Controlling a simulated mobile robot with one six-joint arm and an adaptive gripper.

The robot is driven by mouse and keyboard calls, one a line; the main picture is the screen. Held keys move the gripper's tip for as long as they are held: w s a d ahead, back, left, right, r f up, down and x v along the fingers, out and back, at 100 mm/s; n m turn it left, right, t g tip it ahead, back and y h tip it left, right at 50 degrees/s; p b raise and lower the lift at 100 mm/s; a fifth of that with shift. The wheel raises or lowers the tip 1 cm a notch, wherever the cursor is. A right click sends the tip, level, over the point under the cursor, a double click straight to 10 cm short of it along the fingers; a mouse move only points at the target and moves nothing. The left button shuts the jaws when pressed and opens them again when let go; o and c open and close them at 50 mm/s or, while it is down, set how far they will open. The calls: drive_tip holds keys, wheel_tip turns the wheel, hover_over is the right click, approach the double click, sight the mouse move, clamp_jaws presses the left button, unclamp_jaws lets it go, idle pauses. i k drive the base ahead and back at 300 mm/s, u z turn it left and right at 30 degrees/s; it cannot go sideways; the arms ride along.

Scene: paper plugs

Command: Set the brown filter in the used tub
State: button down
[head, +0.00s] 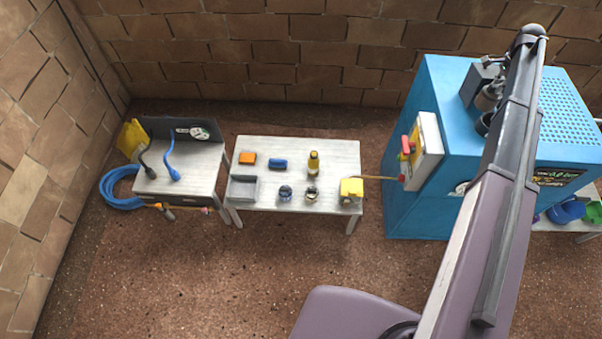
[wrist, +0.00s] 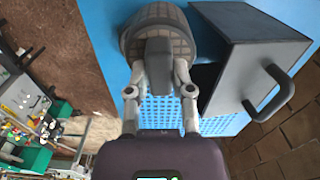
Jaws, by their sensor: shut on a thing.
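In the wrist view my gripper (wrist: 160,64) is shut on a dark grey handle (wrist: 159,52). The handle stands in front of a round, brownish-grey ribbed part (wrist: 158,18), and seems joined to it. I cannot tell whether this is the brown filter or a cap. In the head view my gripper (head: 490,92) is above the top of the blue machine (head: 425,190), partly hidden by my arm. No tub is clearly marked as used. A blue tub (head: 567,210) and a green tub (head: 593,212) show at the far right, partly hidden.
A grey box with a handle (wrist: 255,60) stands right beside my gripper. The white table (head: 290,148) holds a grey tray (head: 243,189), orange and blue blocks, a bottle, two jars and a yellow box (head: 351,190). A hose coil (head: 117,187) lies left. The front floor is clear.

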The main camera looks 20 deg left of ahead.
sight(243, 190)
drive_tip(key=u, duration=1.45)
drive_tip(key=i, duration=0.45)
drive_tip(key=u, duration=0.45)
